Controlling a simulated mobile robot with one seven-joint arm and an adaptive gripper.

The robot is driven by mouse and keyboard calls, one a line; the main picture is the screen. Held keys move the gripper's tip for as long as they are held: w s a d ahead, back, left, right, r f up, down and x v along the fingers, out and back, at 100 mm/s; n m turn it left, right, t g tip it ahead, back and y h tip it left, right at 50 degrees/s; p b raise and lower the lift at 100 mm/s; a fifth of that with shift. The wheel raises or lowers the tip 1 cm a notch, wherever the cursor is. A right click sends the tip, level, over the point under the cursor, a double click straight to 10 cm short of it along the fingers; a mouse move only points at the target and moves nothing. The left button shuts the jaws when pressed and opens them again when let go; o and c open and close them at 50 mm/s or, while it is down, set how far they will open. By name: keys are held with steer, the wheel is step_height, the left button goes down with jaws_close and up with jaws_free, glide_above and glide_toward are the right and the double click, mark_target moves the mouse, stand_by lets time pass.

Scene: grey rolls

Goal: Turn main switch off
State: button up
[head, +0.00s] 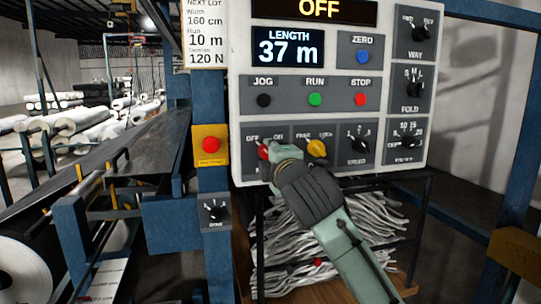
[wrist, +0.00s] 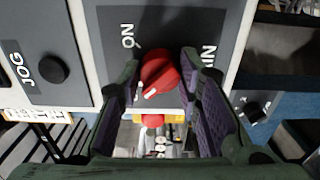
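The main switch is a red rotary knob (wrist: 160,76) on a dark plate marked OFF and ON. In the head view the red knob (head: 263,152) shows at the panel's lower left, partly hidden by my gripper (head: 272,152). In the wrist view my gripper (wrist: 160,85) has its two fingers apart, one on each side of the knob. Both fingers are close to it; I cannot tell whether they touch it. The knob's white mark appears to point toward the OFF side. The OFF label is hidden in the wrist view.
A yellow knob (head: 317,148) sits just right of the switch. Above are the black JOG (head: 264,100), green RUN (head: 315,99) and red STOP (head: 360,99) buttons. A red button on a yellow box (head: 211,145) is at the left. The top display (head: 320,10) reads OFF.

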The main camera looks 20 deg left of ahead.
steer(key=o, duration=0.4)
steer(key=shift+o, duration=0.2)
steer(key=v, duration=1.2)
